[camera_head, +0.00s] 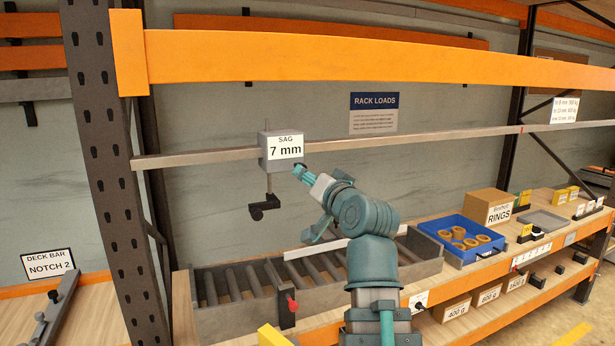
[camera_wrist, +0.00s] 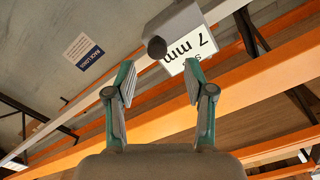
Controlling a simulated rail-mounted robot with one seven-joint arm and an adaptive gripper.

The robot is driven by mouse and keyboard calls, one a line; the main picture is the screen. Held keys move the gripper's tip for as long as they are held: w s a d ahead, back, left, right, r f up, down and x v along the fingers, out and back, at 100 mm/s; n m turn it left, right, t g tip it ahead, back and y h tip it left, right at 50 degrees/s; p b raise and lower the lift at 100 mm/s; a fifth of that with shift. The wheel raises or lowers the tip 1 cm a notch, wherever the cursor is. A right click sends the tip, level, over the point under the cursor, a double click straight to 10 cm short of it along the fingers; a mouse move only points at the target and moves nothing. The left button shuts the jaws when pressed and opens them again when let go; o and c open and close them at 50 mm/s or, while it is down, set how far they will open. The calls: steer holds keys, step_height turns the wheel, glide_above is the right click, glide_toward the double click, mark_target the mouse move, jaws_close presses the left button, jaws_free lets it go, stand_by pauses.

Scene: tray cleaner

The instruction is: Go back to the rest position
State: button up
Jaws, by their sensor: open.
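My gripper (camera_head: 304,175) is at the end of my teal arm, raised in front of the grey rail, just below and right of the sag gauge. In the wrist view my gripper (camera_wrist: 158,85) has its two teal fingers spread wide with nothing between them. The sag gauge (camera_head: 264,150) is a grey box on the rail with a white "SAG 7 mm" label and a black foot hanging below. It also shows beyond the fingertips in the wrist view (camera_wrist: 190,18). I cannot tell whether the fingers touch it.
An orange beam (camera_head: 330,58) crosses above, with a dark upright (camera_head: 105,160) at left. Below are a roller tray (camera_head: 215,308), a blue bin (camera_head: 450,249) with rings, a cardboard box (camera_head: 488,204) and labelled weights. A deck bar (camera_head: 58,303) lies at lower left.

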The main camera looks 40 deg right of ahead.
stand_by(0.4)
